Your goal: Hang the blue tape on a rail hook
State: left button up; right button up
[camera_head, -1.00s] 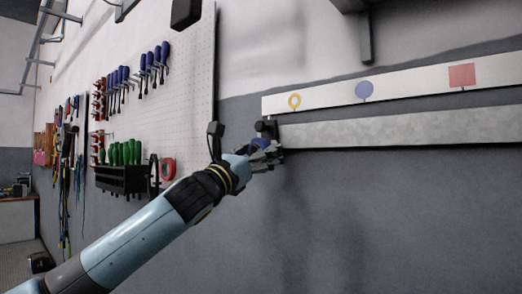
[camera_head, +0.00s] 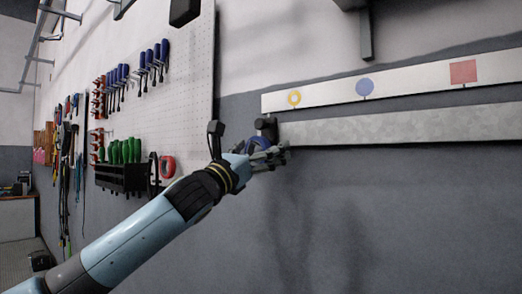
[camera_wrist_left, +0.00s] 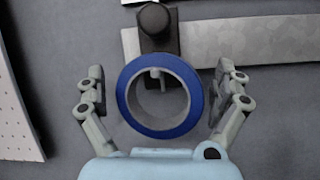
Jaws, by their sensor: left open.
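The blue tape (camera_wrist_left: 197,98) is a ring with a blue outside and a grey core, seen face-on in the left wrist view. A short peg of the dark hook (camera_wrist_left: 157,74) shows inside the hole, close to its upper inner edge, so the tape is around the hook. My left gripper (camera_wrist_left: 160,68) is open, one finger on each side of the tape with gaps between. In the head view the left gripper (camera_head: 281,151) is at the rail's left end, and the tape (camera_head: 258,143) is partly hidden behind its fingers. My right gripper is out of view.
The grey rail (camera_head: 400,127) runs right along the wall. A white strip (camera_head: 330,94) above it carries a yellow ring, a blue disc and a red square. A pegboard (camera_head: 188,80) with tools is at the left. The wall below the rail is clear.

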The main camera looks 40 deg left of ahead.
pick_arm(q)
jog(key=shift+s, duration=0.1)
jog(key=shift+v, duration=0.85)
jog(key=v, duration=1)
jog(key=shift+s+f, duration=0.1)
